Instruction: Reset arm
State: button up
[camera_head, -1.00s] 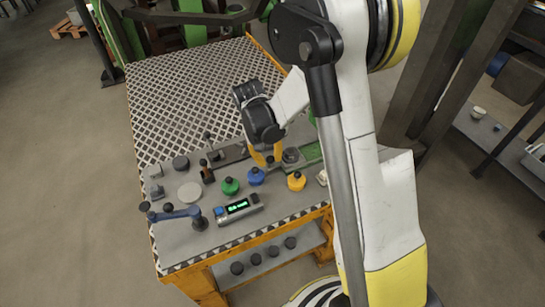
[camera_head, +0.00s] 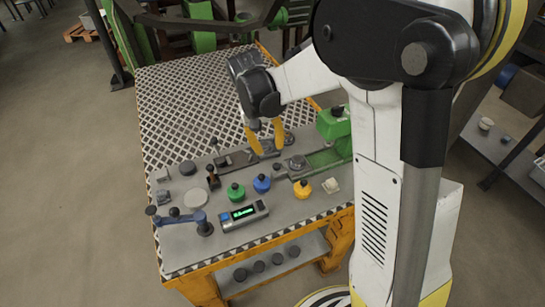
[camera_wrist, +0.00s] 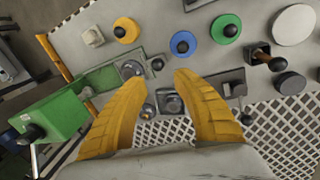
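My gripper (camera_head: 269,150) hangs over the work table (camera_head: 205,95), with its yellow fingers pointing down. In the wrist view the two fingers of my gripper (camera_wrist: 156,78) are spread apart, and nothing is held between them. The gripper is above the back part of the control area, near a grey round fitting (camera_head: 297,162) and a green machine part (camera_head: 334,122). The wrist view shows this green part (camera_wrist: 62,116) to the left of the fingers. Whether the fingertips touch anything cannot be told.
Green (camera_head: 236,190), blue (camera_head: 261,183) and yellow (camera_head: 302,187) knobs stand along the table's front part. A small display box (camera_head: 243,214) and a blue lever (camera_head: 180,216) are in front. Several dark pucks lie on the lower shelf (camera_head: 298,268). The floor at left (camera_head: 75,200) is clear.

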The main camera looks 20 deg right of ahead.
jog(key=shift+a+r, duration=0.2)
jog(key=shift+r, duration=0.9)
